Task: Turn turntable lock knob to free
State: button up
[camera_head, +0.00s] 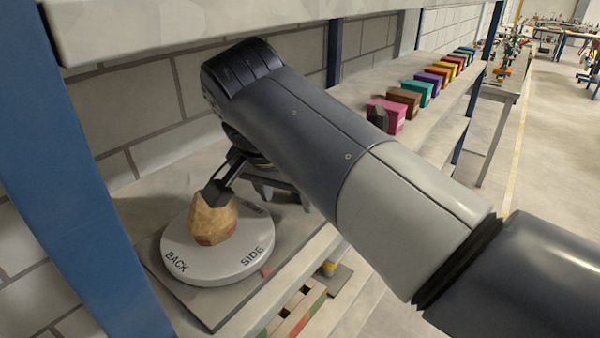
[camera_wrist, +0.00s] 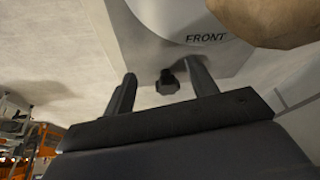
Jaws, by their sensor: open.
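The turntable (camera_head: 218,262) is a pale round disc with BACK and SIDE lettered on it. It sits on a grey base plate (camera_head: 165,285), and its FRONT lettering shows in the wrist view (camera_wrist: 205,37). A brown, rock-like object (camera_head: 212,222) stands on the disc. The lock knob (camera_wrist: 168,83) is small and dark, at the edge of the plate in the wrist view. My gripper (camera_wrist: 162,70) is open, with one finger on each side of the knob and visible gaps between. In the head view my arm covers most of the gripper, and I cannot make out the knob.
A blue post (camera_head: 75,150) stands at the left, and a shelf board (camera_head: 180,25) runs overhead. A row of coloured bins (camera_head: 405,100) lines the shelf behind my arm. A brick wall is close behind the turntable. Open floor lies to the right.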

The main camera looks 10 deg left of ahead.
jog(key=w, duration=0.2)
jog(key=w+d+p, duration=0.1)
jog(key=w, duration=0.1)
jog(key=shift+w+d, duration=0.2)
jog(key=shift+w, duration=0.05)
jog(key=shift+w+f, duration=0.15)
jog(key=shift+w, duration=0.1)
jog(key=shift+w+f, duration=0.1)
jog(key=shift+f, duration=0.35)
jog(key=c, duration=1)
jog(key=shift+o, duration=0.2)
